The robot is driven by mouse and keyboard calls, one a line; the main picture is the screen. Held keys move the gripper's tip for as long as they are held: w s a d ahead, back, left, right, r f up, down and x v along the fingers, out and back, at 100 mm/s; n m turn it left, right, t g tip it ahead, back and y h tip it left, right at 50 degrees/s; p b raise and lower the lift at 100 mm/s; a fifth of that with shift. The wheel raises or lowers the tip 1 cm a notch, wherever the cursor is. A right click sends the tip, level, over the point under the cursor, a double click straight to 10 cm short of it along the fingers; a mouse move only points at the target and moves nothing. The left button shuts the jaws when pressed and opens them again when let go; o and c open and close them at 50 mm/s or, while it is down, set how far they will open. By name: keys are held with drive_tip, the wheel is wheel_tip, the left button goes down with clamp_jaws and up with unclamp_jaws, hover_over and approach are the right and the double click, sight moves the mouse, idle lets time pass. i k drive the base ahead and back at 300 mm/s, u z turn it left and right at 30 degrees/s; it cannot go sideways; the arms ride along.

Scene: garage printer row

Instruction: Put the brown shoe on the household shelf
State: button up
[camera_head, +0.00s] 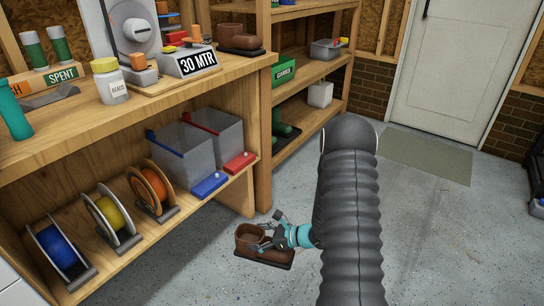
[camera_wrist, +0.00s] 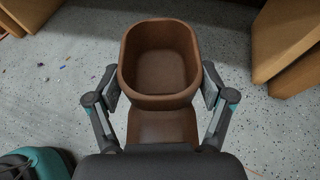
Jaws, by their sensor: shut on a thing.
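The brown shoe (camera_head: 250,241) is at or just above the concrete floor, in front of the workbench's right end; I cannot tell whether its dark sole touches the floor. My gripper (camera_head: 270,238) is shut on it. In the wrist view, the fingers of my gripper (camera_wrist: 161,86) press on both sides of the shoe (camera_wrist: 161,118), whose open top faces the camera. A tall wooden shelf unit (camera_head: 313,73) stands behind the bench.
The shelf unit holds a green GAMES box (camera_head: 283,70), a grey bin (camera_head: 325,49), a white box (camera_head: 320,94) and green boots (camera_head: 283,135). The workbench (camera_head: 130,120) with filament spools fills the left. Open floor lies right, up to a mat (camera_head: 425,154) and white door (camera_head: 448,70).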

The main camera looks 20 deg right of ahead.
sight(297, 70)
drive_tip(key=z, duration=0.6)
drive_tip(key=i, duration=1.2)
drive_tip(key=z, duration=0.9)
drive_tip(key=i, duration=1.5)
drive_tip(key=u, duration=0.05)
